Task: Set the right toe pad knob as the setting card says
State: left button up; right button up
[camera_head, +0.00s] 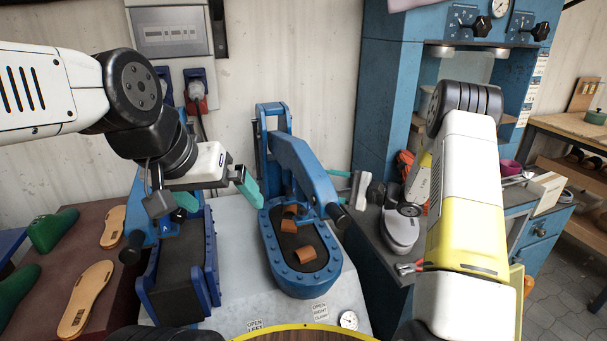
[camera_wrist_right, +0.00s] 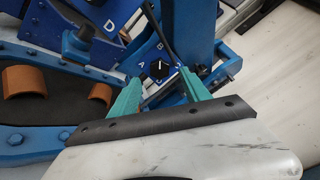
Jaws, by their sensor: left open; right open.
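The knob (camera_wrist_right: 159,68) is a small black dial with a white mark on a dark plate lettered A and B, with further marks partly hidden. Its white mark points up, roughly toward B. My right gripper (camera_wrist_right: 158,78) is open, its teal fingers on either side of the knob in the picture; I cannot tell if they touch it. In the head view, one teal finger of it shows beside the right blue press (camera_head: 292,150). My left gripper (camera_head: 217,195) is open and empty above the left press (camera_head: 178,258). I cannot pick out a readable setting card.
Brown leather pieces (camera_head: 301,254) lie on the right press bed. Labels (camera_head: 320,310) and a round gauge (camera_head: 349,320) sit on the bench front. Sandal soles (camera_head: 86,298) lie at left. A blue cabinet (camera_head: 390,85) with dials stands at right, a grey shoe form (camera_head: 400,232) below it.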

jog(key=x, duration=0.6)
jog(key=shift+w+a, duration=0.1)
jog(key=shift+a, duration=0.2)
grip_shut()
